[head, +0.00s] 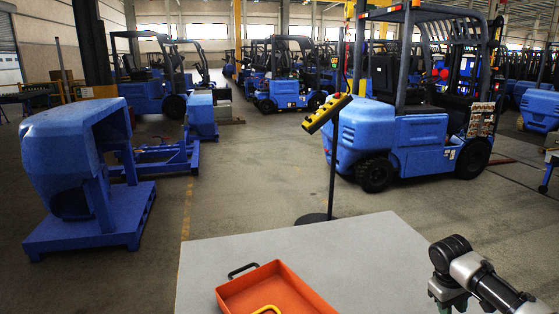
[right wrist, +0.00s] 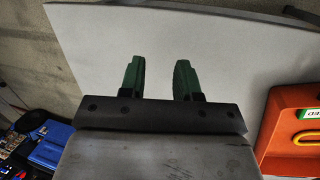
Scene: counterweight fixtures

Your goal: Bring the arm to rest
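My right arm (head: 490,283) comes into the head view at the lower right corner, above the right part of the grey table (head: 230,262). My right gripper (head: 450,304) points down there, and its green fingertips are partly cut off by the lower edge. In the right wrist view, the right gripper (right wrist: 160,80) has its two green fingers apart. Only the bare tabletop (right wrist: 110,40) shows between and beyond them. My left arm and gripper are not in view.
An orange tray (head: 236,295) with a black handle and a yellow loop inside lies on the table, left of my right gripper. It also shows in the right wrist view (right wrist: 285,105). A yellow control box (head: 327,114) stands on a pole behind the table. Blue forklifts (head: 400,130) stand beyond.

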